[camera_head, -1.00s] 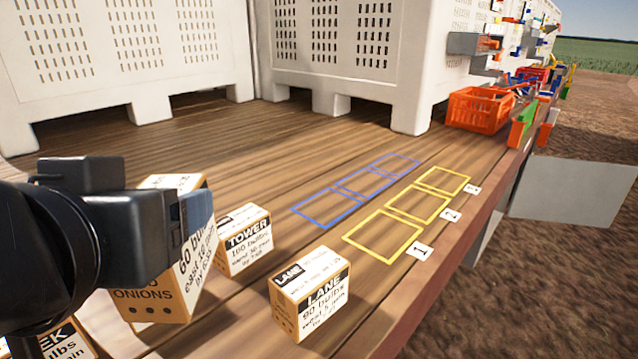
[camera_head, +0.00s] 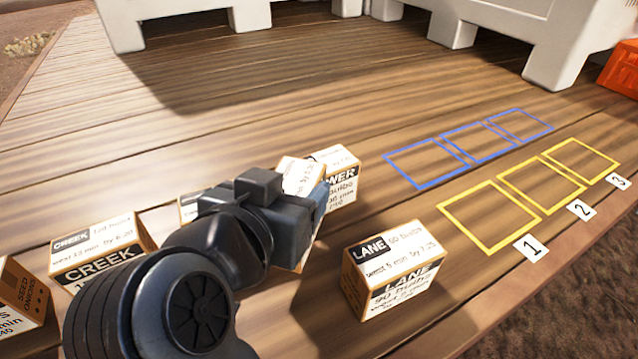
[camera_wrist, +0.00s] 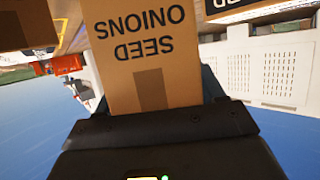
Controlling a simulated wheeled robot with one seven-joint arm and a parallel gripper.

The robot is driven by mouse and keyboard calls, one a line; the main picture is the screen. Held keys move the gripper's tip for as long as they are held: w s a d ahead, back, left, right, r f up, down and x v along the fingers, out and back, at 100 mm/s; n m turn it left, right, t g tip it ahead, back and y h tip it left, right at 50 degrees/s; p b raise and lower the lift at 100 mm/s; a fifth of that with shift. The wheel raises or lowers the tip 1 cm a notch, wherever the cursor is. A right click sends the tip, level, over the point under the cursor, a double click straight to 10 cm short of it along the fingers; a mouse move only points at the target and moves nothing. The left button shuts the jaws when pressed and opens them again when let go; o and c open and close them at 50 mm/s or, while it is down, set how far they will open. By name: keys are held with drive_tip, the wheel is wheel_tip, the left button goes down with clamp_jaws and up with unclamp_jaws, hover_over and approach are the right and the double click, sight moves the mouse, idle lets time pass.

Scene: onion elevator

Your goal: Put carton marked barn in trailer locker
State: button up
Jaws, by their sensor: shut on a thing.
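My gripper (camera_head: 312,205) is shut on a cardboard carton (camera_head: 300,174) with a white label, next to the tower carton. In the wrist view the held carton (camera_wrist: 140,50) shows a brown face reading "SEED ONIONS" upside down. Its name is not readable here, so I cannot tell whether it is marked barn. My wrist hides much of it in the head view, and I cannot tell whether it clears the deck. I cannot make out the trailer locker in the head view now.
The tower carton (camera_head: 345,182), lane carton (camera_head: 385,275) and creek carton (camera_head: 95,252) stand on the wooden deck (camera_head: 230,145). Another carton (camera_head: 20,300) is at the left edge. Empty blue squares (camera_head: 425,163) and numbered yellow squares (camera_head: 490,215) lie right. White bins (camera_head: 560,50) stand behind.

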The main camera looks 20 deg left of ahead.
drive_tip(key=shift+f, duration=2.65)
drive_tip(key=shift+f, duration=0.15)
drive_tip(key=o, duration=1.1)
drive_tip(key=shift+o, duration=0.2)
drive_tip(key=v, duration=1.2)
drive_tip(key=shift+d, duration=0.15)
